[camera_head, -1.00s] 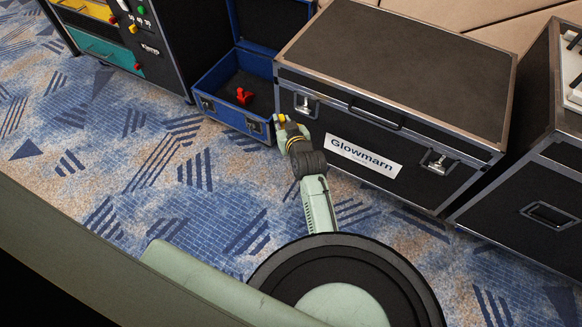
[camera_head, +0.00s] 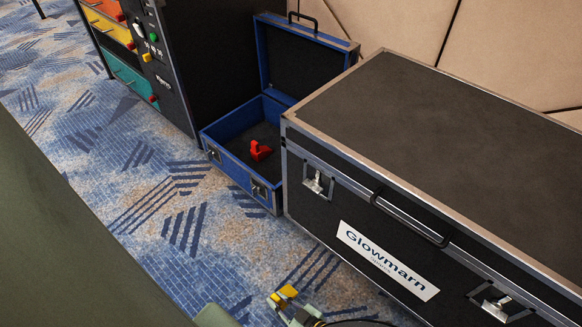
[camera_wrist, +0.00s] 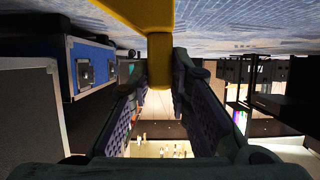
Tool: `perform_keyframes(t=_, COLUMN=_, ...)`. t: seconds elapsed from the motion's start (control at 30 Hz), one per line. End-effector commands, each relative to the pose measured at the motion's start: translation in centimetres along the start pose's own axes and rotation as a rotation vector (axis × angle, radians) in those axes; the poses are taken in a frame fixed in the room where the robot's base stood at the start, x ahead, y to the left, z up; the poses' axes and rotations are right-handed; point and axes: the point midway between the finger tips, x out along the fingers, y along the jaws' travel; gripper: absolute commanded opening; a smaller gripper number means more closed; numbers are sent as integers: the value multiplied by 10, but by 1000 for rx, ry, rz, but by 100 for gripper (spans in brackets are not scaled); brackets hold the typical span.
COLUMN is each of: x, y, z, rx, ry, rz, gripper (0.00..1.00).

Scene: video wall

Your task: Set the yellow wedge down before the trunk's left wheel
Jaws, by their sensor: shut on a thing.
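The yellow wedge (camera_head: 285,294) shows at the bottom edge of the head view, above the carpet in front of the trunk. The trunk (camera_head: 400,130) is a large black case with metal edges and a "Glowmarn" label. Its wheels cannot be made out. My gripper (camera_head: 284,302) is shut on the wedge, with most of my arm cut off by the frame. In the wrist view the two fingers of my gripper (camera_wrist: 161,75) close on the wedge's yellow stem (camera_wrist: 160,55), and its wider part spans the top.
An open blue case (camera_head: 235,130) with a red object (camera_head: 260,150) inside stands left of the trunk. A black cabinet (camera_head: 190,60) with coloured drawers stands further left. Patterned carpet (camera_head: 150,190) lies free in front of them. A padded wall is behind.

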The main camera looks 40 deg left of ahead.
Motion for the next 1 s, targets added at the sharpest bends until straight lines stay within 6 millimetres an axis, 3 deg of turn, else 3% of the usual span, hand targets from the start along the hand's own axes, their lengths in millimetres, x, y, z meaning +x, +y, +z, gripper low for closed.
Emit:
perform_keyframes(t=0.53, x=86, y=95, z=-22, rx=-3, ry=2, rz=-3, gripper=0)
perform_keyframes(t=0.8, x=102, y=116, z=-27, rx=-3, ry=2, rz=-1, gripper=0)
perform_keyframes(t=1.0, x=114, y=116, z=2, rx=1, ry=2, rz=1, gripper=0)
